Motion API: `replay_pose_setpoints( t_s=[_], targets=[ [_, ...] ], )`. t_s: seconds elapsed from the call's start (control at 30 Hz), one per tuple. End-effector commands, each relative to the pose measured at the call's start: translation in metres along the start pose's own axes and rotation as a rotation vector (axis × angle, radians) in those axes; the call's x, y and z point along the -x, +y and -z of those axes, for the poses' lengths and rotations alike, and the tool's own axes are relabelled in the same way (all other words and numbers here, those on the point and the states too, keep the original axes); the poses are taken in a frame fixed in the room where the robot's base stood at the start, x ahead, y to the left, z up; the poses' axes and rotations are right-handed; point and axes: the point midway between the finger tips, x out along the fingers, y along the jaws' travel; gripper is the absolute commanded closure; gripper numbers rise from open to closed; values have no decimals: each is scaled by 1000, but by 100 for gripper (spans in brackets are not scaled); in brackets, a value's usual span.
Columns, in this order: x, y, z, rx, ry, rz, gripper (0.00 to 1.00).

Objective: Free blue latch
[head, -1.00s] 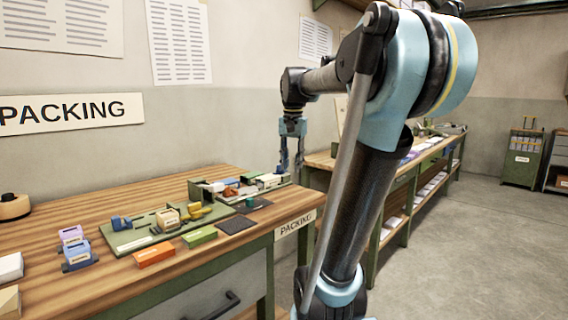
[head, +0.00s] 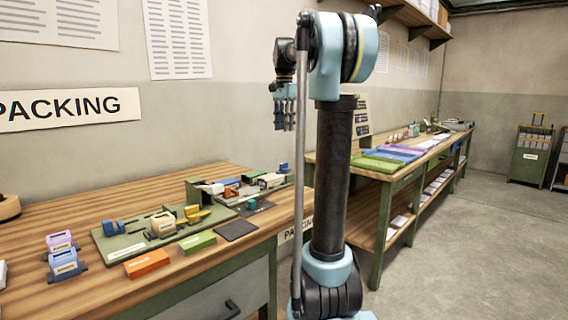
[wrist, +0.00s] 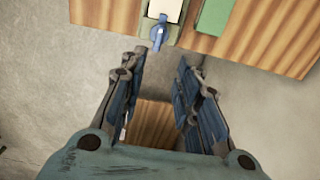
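A small blue latch (head: 283,167) stands at the far right end of the packing bench's fixtures, beside a pale block (head: 270,181). In the wrist view the blue latch (wrist: 159,33) sticks out at the edge of a green base, below a white block (wrist: 164,9). My gripper (head: 285,128) hangs fingers down in the air, well above the latch and apart from it. In the wrist view my gripper (wrist: 160,62) has its two fingers spread with nothing between them. Another blue part (head: 113,228) sits at the left end of the nearer green board (head: 125,243).
The wooden bench (head: 60,222) also holds an orange block (head: 147,263), a green block (head: 197,242), a dark mat (head: 237,229) and purple and blue holders (head: 64,259). A second bench with coloured trays (head: 385,158) stands behind my arm.

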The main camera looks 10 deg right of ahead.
Motion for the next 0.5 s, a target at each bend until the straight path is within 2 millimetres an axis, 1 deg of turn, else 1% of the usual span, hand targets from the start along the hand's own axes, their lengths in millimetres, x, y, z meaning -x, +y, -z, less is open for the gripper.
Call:
replay_pose_setpoints(
  t_s=[0.1, 0.5],
  targets=[
    [-21, 2, 2, -3, 0, 0, 70],
    [-92, 2, 2, -3, 0, 0, 70]
  ],
)
